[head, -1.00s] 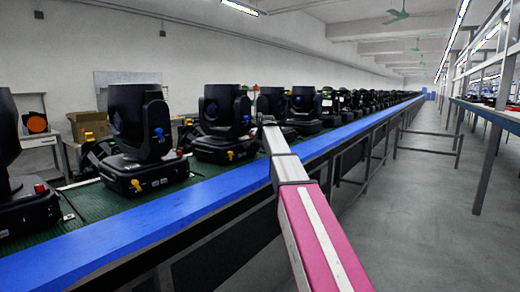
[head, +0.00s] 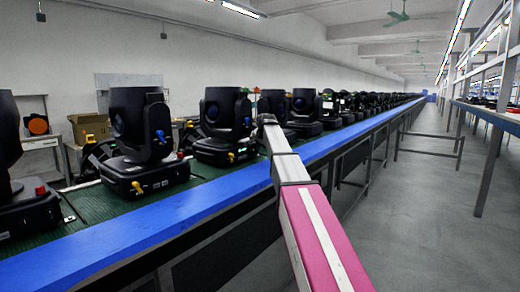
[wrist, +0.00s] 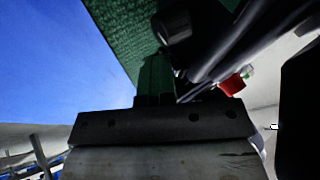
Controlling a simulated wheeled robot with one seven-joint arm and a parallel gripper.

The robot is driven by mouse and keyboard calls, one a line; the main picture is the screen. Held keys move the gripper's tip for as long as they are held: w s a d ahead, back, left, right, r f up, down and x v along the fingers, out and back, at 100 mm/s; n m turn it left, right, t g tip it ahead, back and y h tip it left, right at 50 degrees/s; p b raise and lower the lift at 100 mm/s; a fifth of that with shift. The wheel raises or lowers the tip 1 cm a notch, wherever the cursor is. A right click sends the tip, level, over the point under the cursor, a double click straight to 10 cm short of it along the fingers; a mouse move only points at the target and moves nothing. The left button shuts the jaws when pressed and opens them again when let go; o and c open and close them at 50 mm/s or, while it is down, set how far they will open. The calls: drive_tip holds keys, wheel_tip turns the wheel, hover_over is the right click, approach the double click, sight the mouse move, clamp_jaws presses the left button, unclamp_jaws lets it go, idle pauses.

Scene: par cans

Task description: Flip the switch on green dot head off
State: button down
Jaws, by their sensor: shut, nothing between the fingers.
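Black moving heads stand in a row on the green belt. On the nearer full head (head: 140,125), a yellow connector shows at the base. The head beyond it (head: 226,125) has a small green spot low on its base, and green and red bits show beside its right edge. I cannot tell for sure which is the green dot head, and no switch is clear. My gripper (head: 266,121) is at the far end of my arm, by that second head's right side. In the wrist view my gripper (wrist: 157,78) is shut and empty, over the belt near dark parts and a red connector (wrist: 232,85).
A blue rail (head: 120,238) edges the green belt (head: 105,203) along its front. A cardboard box (head: 89,127) stands behind the row. A grey aisle floor (head: 420,220) is open to the right, with a shelf rack (head: 490,150) beyond.

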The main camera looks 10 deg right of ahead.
drive_tip(key=s+d, duration=0.1)
drive_tip(key=s+d+r, duration=0.1)
drive_tip(key=s+d, duration=0.1)
drive_tip(key=shift+s+r, duration=0.1)
drive_tip(key=shift+s, duration=0.15)
drive_tip(key=a+v, duration=0.1)
drive_tip(key=v, duration=0.8)
drive_tip(key=shift+w+d+r, duration=0.25)
drive_tip(key=shift+r, duration=0.05)
drive_tip(key=shift+d+f, duration=0.1)
drive_tip(key=shift+w+d+f+g, duration=0.3)
drive_tip(key=shift+d+f, duration=0.15)
drive_tip(key=shift+f, duration=0.2)
